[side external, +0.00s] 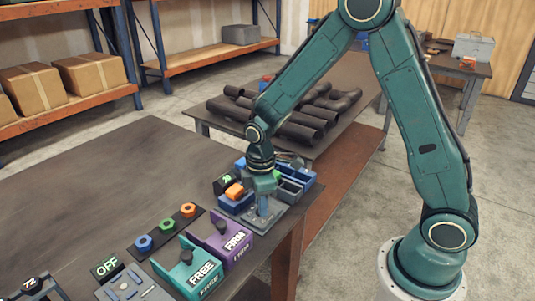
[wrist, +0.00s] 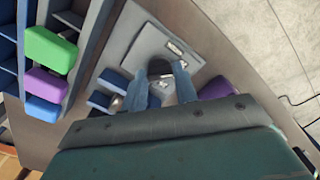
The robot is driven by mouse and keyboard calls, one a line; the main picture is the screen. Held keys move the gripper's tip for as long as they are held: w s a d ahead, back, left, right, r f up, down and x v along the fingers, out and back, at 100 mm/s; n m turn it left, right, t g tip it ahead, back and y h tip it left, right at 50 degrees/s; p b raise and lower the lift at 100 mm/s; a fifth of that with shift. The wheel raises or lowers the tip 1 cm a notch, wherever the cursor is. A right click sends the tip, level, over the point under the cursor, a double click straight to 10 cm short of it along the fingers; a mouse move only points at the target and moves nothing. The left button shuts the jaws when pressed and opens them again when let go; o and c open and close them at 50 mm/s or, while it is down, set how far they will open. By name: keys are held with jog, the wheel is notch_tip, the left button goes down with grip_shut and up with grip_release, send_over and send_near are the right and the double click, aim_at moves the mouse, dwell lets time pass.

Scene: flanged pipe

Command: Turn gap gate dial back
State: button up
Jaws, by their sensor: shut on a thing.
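My gripper (side external: 264,204) points down over a grey panel (side external: 280,213) near the table's right edge. In the wrist view its two blue-grey fingers (wrist: 161,90) are closed around a dark knob (wrist: 160,68), which looks like the dial. The knob sits at the near edge of the light grey panel (wrist: 150,42), which has small pale markings. In the side view the knob is hidden by the fingers. A small black display (side external: 227,179) with green digits, seemingly 20, stands just left of the gripper.
An orange block (side external: 235,190) and blue bins (side external: 297,174) crowd close around my gripper. Purple FIRM (side external: 228,240) and teal FREE (side external: 196,267) blocks stand toward the front, with an OFF display (side external: 107,267) further left. The table's left part is bare.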

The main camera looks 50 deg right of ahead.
jog(key=o, duration=1)
notch_tip(320, 180, up, 14)
jog(key=shift+f, duration=0.1)
dwell(0.5)
